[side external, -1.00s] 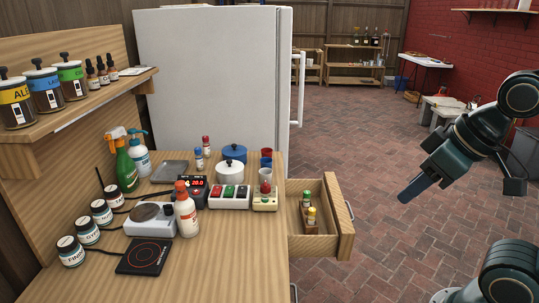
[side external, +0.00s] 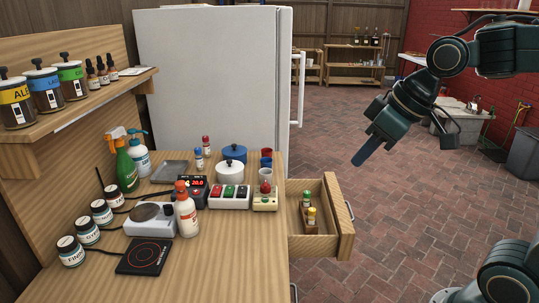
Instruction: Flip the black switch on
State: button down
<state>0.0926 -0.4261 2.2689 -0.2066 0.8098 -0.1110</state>
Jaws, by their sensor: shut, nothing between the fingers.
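A white switch box (side external: 229,204) stands near the right edge of the wooden table. It carries a red switch, a green switch and a dark one (side external: 243,191) at its right end, which looks like the black switch. The switches are too small to tell their on or off positions. My gripper (side external: 359,162) is shut and empty. It is in the air to the right of the table, beyond the open drawer, well apart from the switch box and pointing down and left.
An open drawer (side external: 346,219) with small bottles sticks out from the table's right side. A cream box with a red knob (side external: 265,203) stands right of the switches. A white bottle with a red cap (side external: 187,217) stands front left of them, pots (side external: 230,173) behind.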

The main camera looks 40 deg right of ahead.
jog(key=w+d+f+n+y, duration=0.2)
jog(key=w+f, duration=0.2)
jog(key=w, duration=0.6)
jog(key=w+d+f+n+y, duration=0.2)
jog(key=w+f, duration=0.2)
jog(key=w, duration=0.5)
jog(key=w+d+f+n+y, duration=0.1)
jog(key=w+f, duration=0.3)
jog(key=w, duration=0.6)
jog(key=shift+w+d+n+y, duration=0.35)
jog(key=shift+d+n+y, duration=0.05)
jog(key=shift+d+n, duration=0.1)
jog(key=shift+a+f, duration=0.15)
send_over(238, 193)
jog(key=s+d, duration=0.2)
jog(key=d, duration=0.1)
jog(key=f, duration=0.6)
jog(key=shift+a+f, duration=0.2)
jog(key=shift+f, duration=0.1)
jog(key=shift+w+a+f, duration=0.1)
jog(key=shift+a+f, duration=0.1)
jog(key=shift+f, duration=1.9)
